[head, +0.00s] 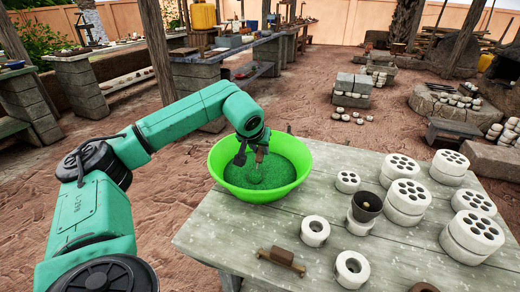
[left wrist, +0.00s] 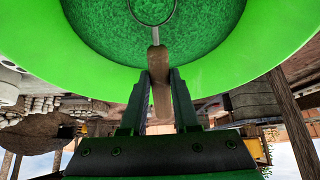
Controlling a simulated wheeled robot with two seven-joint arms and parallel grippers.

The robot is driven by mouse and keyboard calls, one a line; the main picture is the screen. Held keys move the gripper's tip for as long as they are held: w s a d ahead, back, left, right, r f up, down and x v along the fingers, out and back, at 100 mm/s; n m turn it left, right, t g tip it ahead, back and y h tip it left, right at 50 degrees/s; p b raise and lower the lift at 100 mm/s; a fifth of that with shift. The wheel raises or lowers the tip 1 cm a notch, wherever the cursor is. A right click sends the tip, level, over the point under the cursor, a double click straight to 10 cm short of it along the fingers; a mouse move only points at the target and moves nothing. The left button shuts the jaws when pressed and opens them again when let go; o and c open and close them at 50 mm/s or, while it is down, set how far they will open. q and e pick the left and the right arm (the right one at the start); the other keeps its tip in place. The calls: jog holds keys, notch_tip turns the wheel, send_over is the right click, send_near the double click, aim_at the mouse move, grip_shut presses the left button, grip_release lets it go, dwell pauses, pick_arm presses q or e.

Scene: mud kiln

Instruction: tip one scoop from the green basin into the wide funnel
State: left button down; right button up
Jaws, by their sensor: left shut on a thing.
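The green basin (head: 264,196) stands at the far left corner of the table and holds dark green grainy material. My left gripper (head: 252,152) is over the basin, shut on the brown handle of a scoop (left wrist: 159,62). The scoop's metal ring-shaped end points into the basin, at or close to the green material; I cannot tell how full it is. The basin's bright green wall (left wrist: 262,50) also fills much of the left wrist view. A dark funnel (head: 368,203) sits on a pale ring-shaped block, right of the basin. My right gripper is not in view.
The grey table (head: 225,240) carries several pale perforated cylinders (head: 407,194) on the right, small pale rings (head: 315,230) and a brown wooden-handled block (head: 282,260) in front. Bare tabletop lies between basin and funnel, apart from a small holed disc (head: 347,181).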

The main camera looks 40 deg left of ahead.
aim_at(260, 151)
pick_arm(q)
jog(key=shift+r+p, duration=0.45)
jog(key=shift+r, duration=0.25)
jog(key=shift+r+p, duration=0.4)
notch_tip(260, 151, up, 9)
jog(key=p, duration=0.8)
jog(key=shift+p, duration=0.4)
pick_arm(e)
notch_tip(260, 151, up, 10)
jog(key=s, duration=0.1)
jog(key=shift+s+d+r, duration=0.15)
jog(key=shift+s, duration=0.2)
